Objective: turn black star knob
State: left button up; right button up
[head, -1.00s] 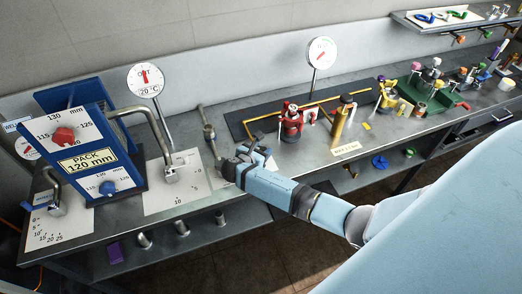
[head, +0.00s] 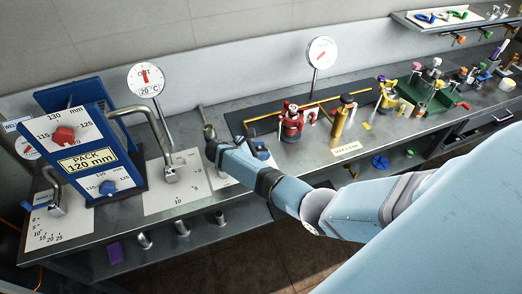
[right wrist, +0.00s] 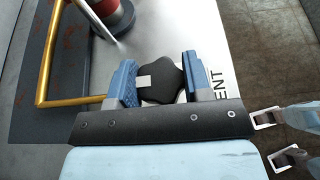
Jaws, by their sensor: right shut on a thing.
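In the right wrist view, the black star knob (right wrist: 165,78) sits between the two blue fingers of my right gripper (right wrist: 158,80). The fingers press on it from both sides. The knob has a pale patch on its left part, and a white plate with the letters "ENT" shows beside it. In the head view, my right gripper (head: 260,150) is at the bench near the front of the dark mat, partly hidden by my own arm. I cannot make out the knob there. My left gripper is not in view.
A gold pipe (right wrist: 45,62) and a red fitting (right wrist: 100,14) stand close by in the right wrist view. In the head view, the red valve (head: 291,124) and yellow valve (head: 342,120) are right of the gripper. The blue pack panel (head: 90,150) stands left.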

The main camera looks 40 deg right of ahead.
dwell(0.4)
jog(key=o, duration=0.9)
notch_tip(320, 180, up, 20)
dwell(0.3)
